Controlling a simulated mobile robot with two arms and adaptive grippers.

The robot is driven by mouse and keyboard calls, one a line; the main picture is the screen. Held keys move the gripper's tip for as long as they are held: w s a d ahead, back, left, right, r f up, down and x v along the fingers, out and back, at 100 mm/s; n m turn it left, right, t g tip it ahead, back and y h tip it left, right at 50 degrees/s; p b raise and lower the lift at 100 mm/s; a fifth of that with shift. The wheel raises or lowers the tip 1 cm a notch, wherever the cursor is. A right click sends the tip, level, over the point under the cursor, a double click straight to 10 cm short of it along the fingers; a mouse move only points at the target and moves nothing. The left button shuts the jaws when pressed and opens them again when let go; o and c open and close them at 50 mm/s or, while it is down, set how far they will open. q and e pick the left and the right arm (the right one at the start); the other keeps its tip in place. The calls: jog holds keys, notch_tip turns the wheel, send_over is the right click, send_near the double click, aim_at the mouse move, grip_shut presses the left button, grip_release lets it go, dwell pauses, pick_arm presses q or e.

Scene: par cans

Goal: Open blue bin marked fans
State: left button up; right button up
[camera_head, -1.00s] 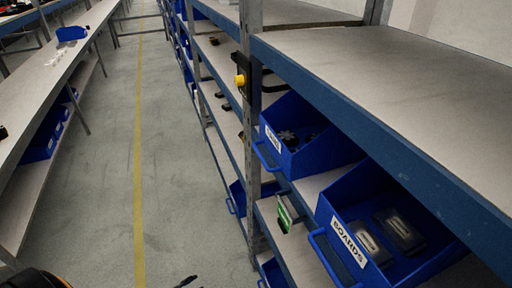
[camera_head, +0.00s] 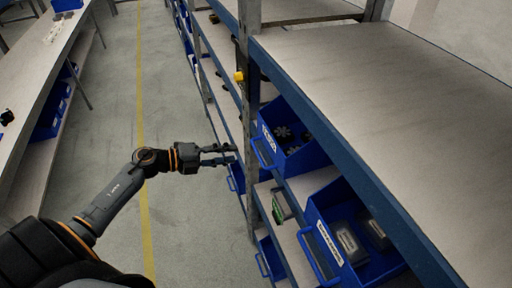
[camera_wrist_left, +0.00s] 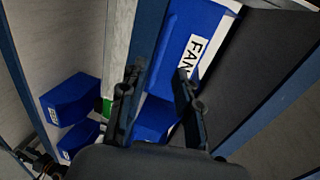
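The blue bin marked fans (camera_head: 298,158) sits on a shelf of the right-hand rack, with a white label and a front handle (camera_head: 262,153). Dark fans lie inside it. In the left wrist view, the bin (camera_wrist_left: 187,28) shows its label, partly hidden by a finger and readable as "FAN". My left gripper (camera_head: 230,154) is in the aisle, a little left of the handle, apart from it. Its fingers are spread and empty; they also show in the left wrist view (camera_wrist_left: 158,80). My right gripper is not in view.
A blue boards bin (camera_head: 318,212) sits nearer on the same rack, and a green-and-white item (camera_head: 281,205) lies below. A shelf edge (camera_head: 345,150) runs above the bins. The aisle floor (camera_head: 185,225) is clear. A long table (camera_head: 45,85) stands left.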

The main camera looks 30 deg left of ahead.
aim_at(256, 150)
pick_arm(q)
jog(key=p+x, duration=0.2)
jog(key=x, duration=0.6)
jog(key=shift+w+d+r, duration=0.1)
jog(key=shift+r, duration=0.1)
jog(key=shift+w+d+f, duration=0.25)
jog(key=shift+w+d, duration=0.15)
jog(key=shift+w, duration=0.05)
grip_shut()
